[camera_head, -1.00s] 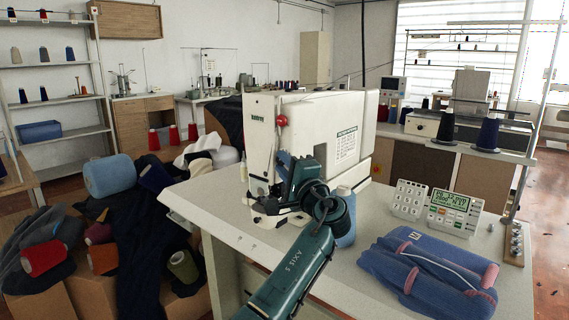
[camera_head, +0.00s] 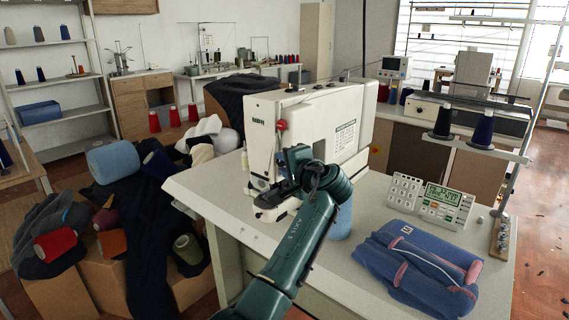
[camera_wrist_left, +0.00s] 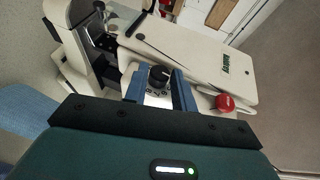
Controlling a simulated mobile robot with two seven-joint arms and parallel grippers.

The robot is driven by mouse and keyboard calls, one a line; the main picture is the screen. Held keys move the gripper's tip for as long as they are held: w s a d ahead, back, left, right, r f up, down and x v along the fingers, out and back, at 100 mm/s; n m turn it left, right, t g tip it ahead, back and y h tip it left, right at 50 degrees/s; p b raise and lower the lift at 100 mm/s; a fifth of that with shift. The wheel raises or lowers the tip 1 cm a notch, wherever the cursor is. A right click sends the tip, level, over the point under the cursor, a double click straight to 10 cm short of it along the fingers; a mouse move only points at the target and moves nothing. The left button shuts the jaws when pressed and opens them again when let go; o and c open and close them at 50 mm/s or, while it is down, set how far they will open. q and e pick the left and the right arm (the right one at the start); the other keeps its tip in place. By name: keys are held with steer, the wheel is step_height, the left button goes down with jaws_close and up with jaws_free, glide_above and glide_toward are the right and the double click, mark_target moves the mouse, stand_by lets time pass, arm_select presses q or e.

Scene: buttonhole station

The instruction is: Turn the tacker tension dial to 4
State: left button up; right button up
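The white tacker machine (camera_head: 318,118) stands on the table, with a red button (camera_head: 281,126) on its front edge. In the left wrist view, a round black dial (camera_wrist_left: 159,76) with a pale pointer mark sits on a silver plate on the machine head (camera_wrist_left: 190,62). My left gripper (camera_wrist_left: 159,88) has its two blue fingers apart, one on each side of the dial, with gaps showing between them and it. In the head view, my left gripper (camera_head: 284,168) is at the machine's front and hides the dial. The dial's numbers are too small to read. My right gripper is not in view.
The red button (camera_wrist_left: 225,102) is close to the right finger in the wrist view. A blue thread cone (camera_head: 341,218) stands beside my arm.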

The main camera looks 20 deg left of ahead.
arm_select(q)
steer(key=shift+o, duration=0.4)
steer(key=shift+d, duration=0.1)
steer(key=shift+s+d, duration=0.25)
steer(key=v, duration=1.2)
steer(key=shift+s+b, duration=0.15)
steer(key=shift+b, duration=0.3)
steer(key=shift+d+r, duration=0.1)
